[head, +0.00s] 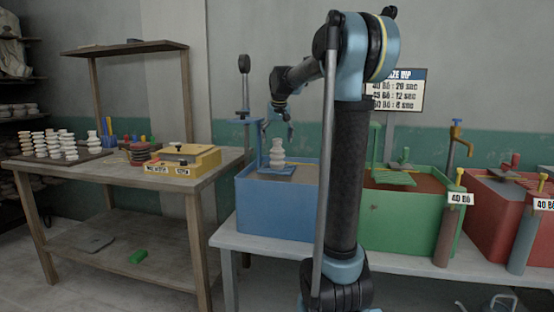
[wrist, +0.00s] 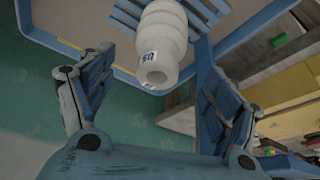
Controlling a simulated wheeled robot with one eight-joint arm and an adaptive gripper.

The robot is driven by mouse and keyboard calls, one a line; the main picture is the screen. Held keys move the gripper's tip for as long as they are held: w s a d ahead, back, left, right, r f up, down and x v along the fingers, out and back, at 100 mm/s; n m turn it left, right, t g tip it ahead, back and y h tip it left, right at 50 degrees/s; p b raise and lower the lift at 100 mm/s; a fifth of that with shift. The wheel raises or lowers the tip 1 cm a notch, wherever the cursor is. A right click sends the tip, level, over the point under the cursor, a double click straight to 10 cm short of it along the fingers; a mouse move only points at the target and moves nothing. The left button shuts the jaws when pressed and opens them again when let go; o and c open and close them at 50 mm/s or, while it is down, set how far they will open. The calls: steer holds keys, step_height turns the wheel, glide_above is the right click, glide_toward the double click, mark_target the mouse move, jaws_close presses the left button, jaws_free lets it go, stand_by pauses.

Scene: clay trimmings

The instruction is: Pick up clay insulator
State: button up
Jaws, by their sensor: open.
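A pale, ribbed clay insulator (head: 277,155) stands upright on a small blue slatted platform (head: 262,172) at the blue tub. In the wrist view the insulator (wrist: 164,42) shows at top centre, its narrow end towards the camera with a small blue mark on it. My gripper (head: 279,126) is just above the insulator in the head view, pointing down. In the wrist view my gripper (wrist: 155,75) is open, with one finger to each side of the insulator. A gap shows on both sides, and I cannot tell how far down the fingers reach.
The blue tub (head: 262,218) has a blue post at its back left. A green tub (head: 395,222) and a red tub (head: 497,220) stand to the right. A wooden table (head: 112,172) at left holds several pale insulators (head: 52,146) and a yellow box (head: 182,161).

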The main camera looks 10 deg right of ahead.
mark_target(277, 150)
steer(key=shift+x, duration=3.65)
steer(key=shift+d, duration=0.15)
steer(key=shift+c, duration=0.2)
steer(key=shift+s, duration=0.1)
steer(key=c, duration=1.7)
steer(key=shift+r, duration=0.1)
steer(key=shift+c, duration=0.2)
